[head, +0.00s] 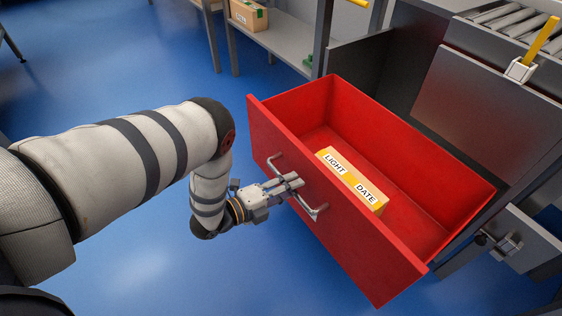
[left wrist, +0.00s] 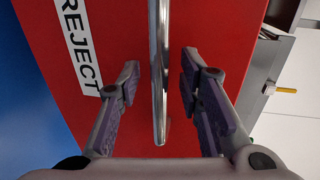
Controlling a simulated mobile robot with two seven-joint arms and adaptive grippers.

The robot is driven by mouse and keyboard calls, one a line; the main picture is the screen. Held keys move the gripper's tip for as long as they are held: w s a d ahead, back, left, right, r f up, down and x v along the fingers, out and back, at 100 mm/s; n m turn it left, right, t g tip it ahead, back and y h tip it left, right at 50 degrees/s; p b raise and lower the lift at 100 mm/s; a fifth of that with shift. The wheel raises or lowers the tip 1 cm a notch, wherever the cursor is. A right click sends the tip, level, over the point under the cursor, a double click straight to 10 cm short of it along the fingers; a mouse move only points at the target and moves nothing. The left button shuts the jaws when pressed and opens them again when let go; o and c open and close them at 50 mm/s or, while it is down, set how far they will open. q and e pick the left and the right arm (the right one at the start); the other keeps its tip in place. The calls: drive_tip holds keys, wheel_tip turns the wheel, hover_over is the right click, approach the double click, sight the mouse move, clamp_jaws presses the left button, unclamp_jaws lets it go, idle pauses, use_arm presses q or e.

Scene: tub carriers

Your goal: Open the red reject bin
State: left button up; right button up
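The red reject bin (head: 285,150) is a deep drawer pulled well out of a dark grey cabinet, its inside showing. A metal bar handle (head: 316,210) crosses its front panel. My left gripper (head: 294,184) is at the handle. In the left wrist view, the two fingers of my left gripper (left wrist: 160,78) stand apart on either side of the handle (left wrist: 160,45), with gaps to both. A white label reading REJECT (left wrist: 82,45) shows on the red front. My right gripper is not in view.
A carton with labels LIGHT and DATE (head: 352,180) lies inside the bin. A roller conveyor (head: 505,15) is at the top right. A grey panel with a metal fitting (head: 500,243) is right of the bin. Blue floor (head: 140,270) is clear at left.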

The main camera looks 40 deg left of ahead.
use_arm(q)
drive_tip(key=v, duration=1.1)
drive_tip(key=shift+s, duration=0.2)
